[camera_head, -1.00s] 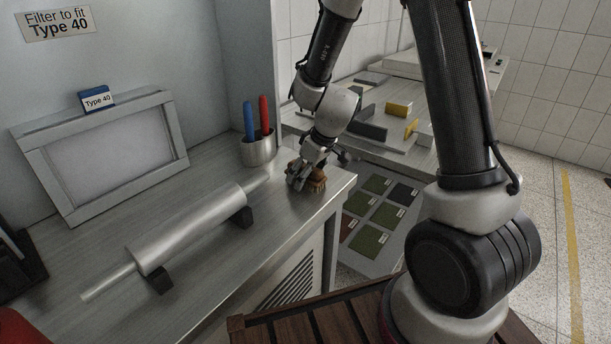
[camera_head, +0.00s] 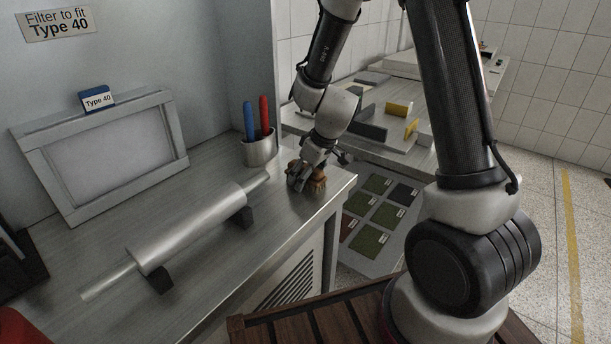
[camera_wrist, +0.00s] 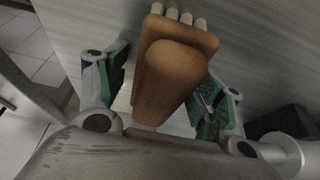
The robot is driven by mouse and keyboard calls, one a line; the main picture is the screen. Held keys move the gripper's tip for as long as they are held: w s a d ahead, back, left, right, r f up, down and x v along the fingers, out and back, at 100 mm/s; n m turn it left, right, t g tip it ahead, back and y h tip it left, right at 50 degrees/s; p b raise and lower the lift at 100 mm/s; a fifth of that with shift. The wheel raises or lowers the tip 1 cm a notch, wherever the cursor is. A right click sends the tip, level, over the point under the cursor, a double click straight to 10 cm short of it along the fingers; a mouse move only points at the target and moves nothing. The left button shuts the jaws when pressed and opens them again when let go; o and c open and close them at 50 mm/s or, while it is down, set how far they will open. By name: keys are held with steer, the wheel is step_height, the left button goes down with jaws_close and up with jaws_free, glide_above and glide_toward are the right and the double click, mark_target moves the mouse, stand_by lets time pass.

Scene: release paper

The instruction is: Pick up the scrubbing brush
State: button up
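The scrubbing brush (camera_head: 317,183) has an orange-brown wooden body and sits at the right end of the metal worktop, near its edge. In the wrist view the brush (camera_wrist: 172,75) fills the space between my fingers, with pale bristle tufts showing at its top end. My gripper (camera_head: 303,178) is down at the brush. In the wrist view my gripper (camera_wrist: 163,88) has one green-padded finger on each side of the brush. A narrow gap shows at the left finger; the right finger is close against or partly behind the brush, and contact there is unclear.
A metal roller (camera_head: 190,228) lies on black supports to the left of the brush. A metal cup (camera_head: 258,151) with blue and red handles stands behind it. A framed filter (camera_head: 105,150) leans at the back left. The worktop (camera_head: 225,283) drops off at the right.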

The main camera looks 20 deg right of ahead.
steer(key=shift+s, duration=0.1)
steer(key=c, duration=0.8)
steer(key=shift+c, duration=0.2)
step_height(320, 180, up, 10)
steer(key=shift+r, duration=0.25)
